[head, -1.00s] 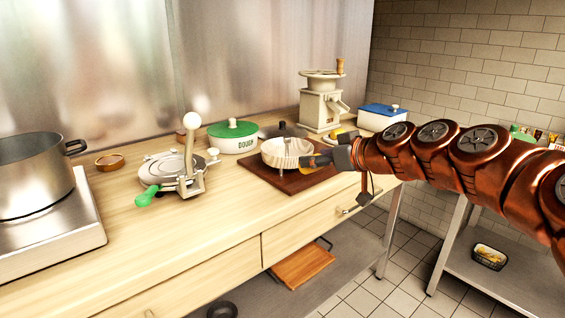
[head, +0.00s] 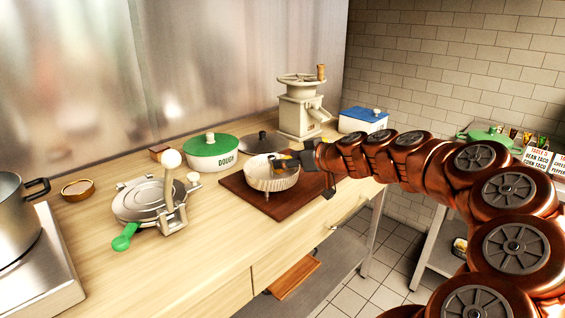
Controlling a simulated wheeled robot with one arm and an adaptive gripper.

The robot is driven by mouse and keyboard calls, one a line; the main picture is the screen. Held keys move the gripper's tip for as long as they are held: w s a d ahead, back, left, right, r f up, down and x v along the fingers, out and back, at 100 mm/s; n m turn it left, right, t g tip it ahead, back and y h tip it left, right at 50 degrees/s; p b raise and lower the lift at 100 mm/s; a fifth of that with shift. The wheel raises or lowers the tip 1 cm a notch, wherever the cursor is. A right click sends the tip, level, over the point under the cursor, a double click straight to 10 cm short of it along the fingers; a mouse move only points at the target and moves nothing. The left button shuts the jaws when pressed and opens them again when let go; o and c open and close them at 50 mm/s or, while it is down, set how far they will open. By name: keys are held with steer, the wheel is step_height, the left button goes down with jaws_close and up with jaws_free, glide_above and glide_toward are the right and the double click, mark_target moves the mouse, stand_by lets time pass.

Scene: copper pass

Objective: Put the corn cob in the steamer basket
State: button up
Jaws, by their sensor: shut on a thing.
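The steamer basket (head: 270,178) is a round, pale, ribbed bowl on a dark brown board on the counter. My gripper (head: 288,160) is at the right side of the basket's rim, coming in from the right. It is shut on the corn cob (head: 282,156), of which only a small yellow patch shows between the dark fingers. The rest of the cob is hidden by the fingers. At this size I cannot tell whether the cob touches the basket.
The brown board (head: 270,208) lies under the basket. A dark lid (head: 262,142), a green-lidded dough pot (head: 212,158) and a grinder (head: 302,110) stand behind. A metal press (head: 150,202) with a green handle stands left.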

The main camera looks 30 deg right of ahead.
step_height(320, 180, down, 3)
steer(key=shift+d+f, duration=0.15)
steer(key=shift+f+b, duration=0.35)
steer(key=shift+b, duration=0.05)
steer(key=o, duration=1.3)
steer(key=shift+r, duration=0.1)
